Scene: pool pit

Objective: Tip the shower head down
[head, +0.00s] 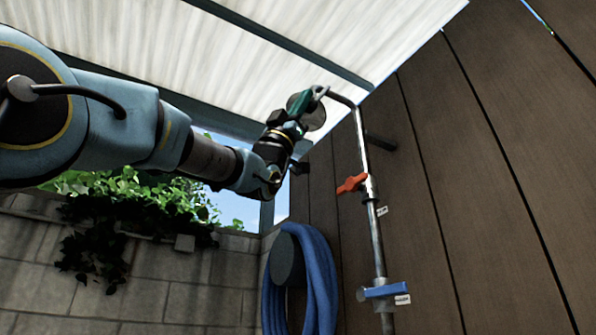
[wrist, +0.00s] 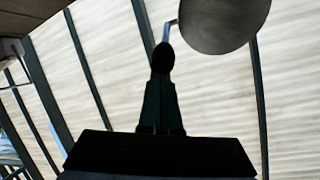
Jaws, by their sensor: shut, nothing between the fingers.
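The shower head (head: 317,119) is a round grey disc at the end of a bent metal pipe (head: 361,140) on the brown wall. In the head view my gripper (head: 319,92) is in front of it and hides part of it. In the wrist view the shower head (wrist: 212,22) is a large dark disc at the top, cut off by the frame edge. My gripper's fingers (wrist: 162,58) are shut and empty, with their tips just left of the disc. I cannot tell whether they touch it or the pipe.
An orange handle (head: 351,183) and a blue handle (head: 385,291) are on the pipe below. A coiled blue hose (head: 318,275) hangs on the wall. A pale slatted roof (head: 240,60) is overhead, and ivy (head: 130,205) covers a block wall at left.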

